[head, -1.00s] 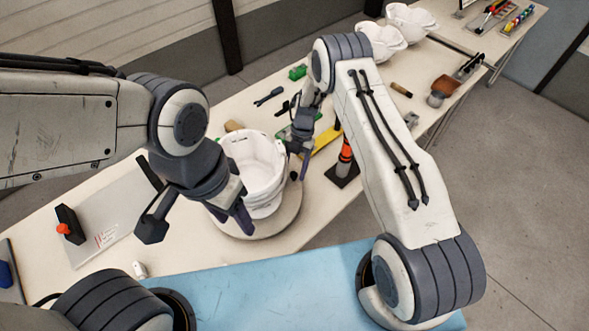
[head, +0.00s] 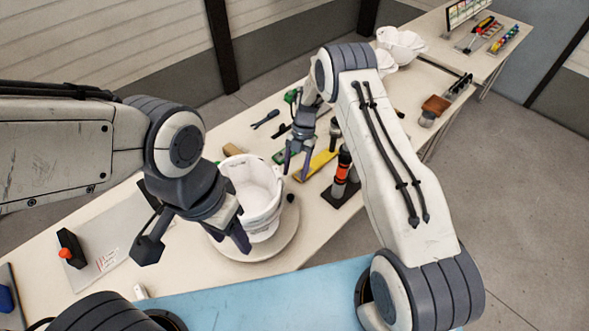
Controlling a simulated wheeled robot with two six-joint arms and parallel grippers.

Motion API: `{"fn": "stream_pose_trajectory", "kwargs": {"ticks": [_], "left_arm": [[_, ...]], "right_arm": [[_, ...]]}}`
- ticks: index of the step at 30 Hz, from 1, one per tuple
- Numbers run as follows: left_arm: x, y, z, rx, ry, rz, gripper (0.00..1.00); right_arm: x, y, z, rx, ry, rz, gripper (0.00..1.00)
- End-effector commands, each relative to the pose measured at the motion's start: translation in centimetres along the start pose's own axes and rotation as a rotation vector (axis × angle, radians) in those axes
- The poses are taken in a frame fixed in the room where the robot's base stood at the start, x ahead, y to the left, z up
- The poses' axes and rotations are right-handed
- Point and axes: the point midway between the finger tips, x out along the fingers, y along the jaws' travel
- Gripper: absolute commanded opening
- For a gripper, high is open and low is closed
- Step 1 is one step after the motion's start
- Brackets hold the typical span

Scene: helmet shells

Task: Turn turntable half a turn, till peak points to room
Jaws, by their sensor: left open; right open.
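The white helmet shell (head: 262,222) sits on the round cream turntable (head: 282,246) in the middle of the head view, its hollow showing. I cannot tell clearly which way its peak points. A small dark knob (head: 290,197) shows at the turntable's right edge. My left gripper (head: 195,242) is open; one finger is in front of the shell's lower left side, the other well to the left. I cannot tell whether it touches. My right gripper (head: 298,172) is open and empty, fingers down, above and behind the knob and apart from the shell.
An orange-and-black tool (head: 342,170) stands in a dark holder to the right. A yellow item (head: 318,163) lies behind my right gripper. More white shells (head: 402,46) stand at the far end. A grey plate (head: 105,245) lies left, with a blue surface (head: 265,296) in front.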

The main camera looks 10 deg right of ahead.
Motion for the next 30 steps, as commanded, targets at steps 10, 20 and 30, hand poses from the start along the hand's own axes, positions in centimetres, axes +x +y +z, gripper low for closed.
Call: {"fn": "stream_pose_trajectory", "kwargs": {"ticks": [10, 20, 30], "left_arm": [[-4.9, 0.3, -0.3, 0.001, 0.0, 0.0, 0.5], [-5.4, 0.4, -0.3, 0.001, 0.0, 0.0, 0.5], [-4.7, 0.3, -0.2, 0.0, 0.0, 0.0, 0.5]], "right_arm": [[-1.8, 0.0, -0.2, 0.001, 0.0, 0.001, 0.6], [-1.7, 0.0, 0.0, 0.0, -0.001, 0.002, 0.6], [-2.6, 2.6, -0.6, 0.012, -0.026, 0.082, 0.0]]}}
